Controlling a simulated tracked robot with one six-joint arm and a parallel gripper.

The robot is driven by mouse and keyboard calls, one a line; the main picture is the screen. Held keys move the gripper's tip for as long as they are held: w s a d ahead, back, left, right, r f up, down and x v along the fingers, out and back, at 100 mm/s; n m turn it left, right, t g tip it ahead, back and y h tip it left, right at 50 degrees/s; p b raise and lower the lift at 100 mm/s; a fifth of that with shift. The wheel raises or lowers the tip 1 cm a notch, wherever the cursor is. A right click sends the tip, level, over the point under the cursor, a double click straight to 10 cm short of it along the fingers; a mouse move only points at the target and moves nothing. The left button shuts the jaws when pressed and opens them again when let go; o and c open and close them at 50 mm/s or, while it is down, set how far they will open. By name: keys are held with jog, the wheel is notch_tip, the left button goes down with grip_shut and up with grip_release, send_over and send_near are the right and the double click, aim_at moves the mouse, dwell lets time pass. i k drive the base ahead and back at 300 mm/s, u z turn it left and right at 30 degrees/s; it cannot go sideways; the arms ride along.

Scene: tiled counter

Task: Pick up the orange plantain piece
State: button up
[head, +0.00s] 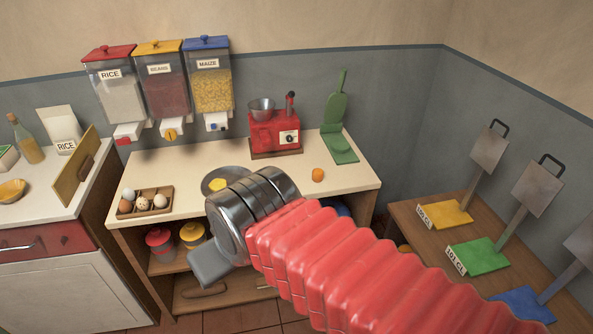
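The orange plantain piece (318,175) is small and rounded. It rests on the cream counter, right of centre, in front of the red scale-like machine and near the right end. My gripper (206,266) is the grey end beyond the metal wrist, low and in front of the counter's front edge. It is to the left of the orange piece and well apart from it. Its fingers are seen from behind and the gap between them is hidden, so I cannot tell if it is open.
A grey plate (236,174) with a yellow piece (217,184) lies left of the orange piece, partly behind my wrist. An egg tray (158,211) stands farther left. The red machine (275,134) and a green board (340,147) stand behind. Counter around the orange piece is clear.

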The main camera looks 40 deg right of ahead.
aim_at(318, 173)
jog(key=z, duration=0.1)
jog(key=i, duration=1.1)
jog(key=z, duration=0.65)
